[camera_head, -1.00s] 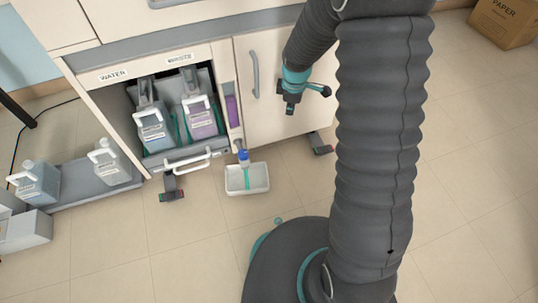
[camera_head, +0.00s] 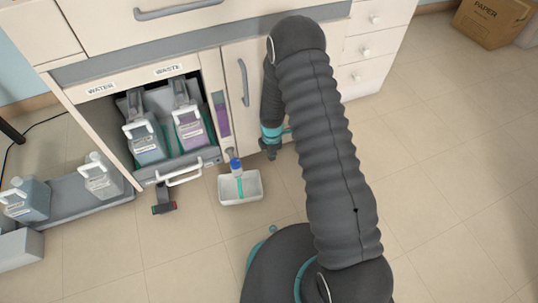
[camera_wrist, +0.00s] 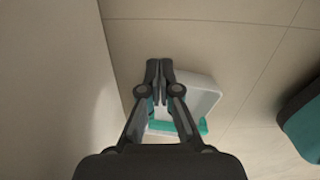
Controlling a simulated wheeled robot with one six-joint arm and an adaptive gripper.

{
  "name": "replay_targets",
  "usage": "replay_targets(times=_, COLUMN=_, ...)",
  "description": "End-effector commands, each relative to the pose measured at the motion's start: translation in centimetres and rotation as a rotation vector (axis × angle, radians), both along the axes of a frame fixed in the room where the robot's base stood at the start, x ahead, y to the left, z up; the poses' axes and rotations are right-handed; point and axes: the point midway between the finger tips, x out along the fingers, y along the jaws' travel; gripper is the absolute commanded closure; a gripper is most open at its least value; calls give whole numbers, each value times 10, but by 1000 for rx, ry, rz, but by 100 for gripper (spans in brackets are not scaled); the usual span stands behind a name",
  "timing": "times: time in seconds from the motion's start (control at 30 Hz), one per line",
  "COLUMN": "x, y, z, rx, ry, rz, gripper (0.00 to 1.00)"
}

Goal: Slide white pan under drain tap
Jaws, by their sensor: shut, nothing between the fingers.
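The white pan (camera_head: 256,190) is a small rectangular tray on the floor in front of the cabinet. The blue drain tap (camera_head: 236,166) is above its back edge, and a teal tube (camera_head: 239,188) shows over the pan's inside; I cannot tell whether it touches. My gripper (camera_head: 270,155) is low by the cabinet door, right of and above the pan in the head view. In the wrist view my gripper (camera_wrist: 160,64) is shut and empty, its fingers partly covering the pan (camera_wrist: 207,95). Contact with the pan cannot be told.
The cabinet's open bay holds a water jug (camera_head: 146,143) and a waste jug (camera_head: 191,128). A drawer handle (camera_head: 180,178) juts out left of the pan. A grey tray (camera_head: 85,200) with jugs stands at left. Floor in front of the pan is clear.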

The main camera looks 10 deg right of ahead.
Motion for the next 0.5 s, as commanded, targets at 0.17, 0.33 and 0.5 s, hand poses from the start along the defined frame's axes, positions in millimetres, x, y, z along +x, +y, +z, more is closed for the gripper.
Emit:
replay_targets(times=0.17, x=-1, y=0, z=-37, rx=-1, ry=2, rz=-1, gripper=100)
replay_targets(times=0.33, x=-1, y=0, z=-67, rx=-1, ry=2, rz=-1, gripper=100)
replay_targets(times=0.5, x=-8, y=23, z=-66, rx=0, ry=0, rz=3, gripper=100)
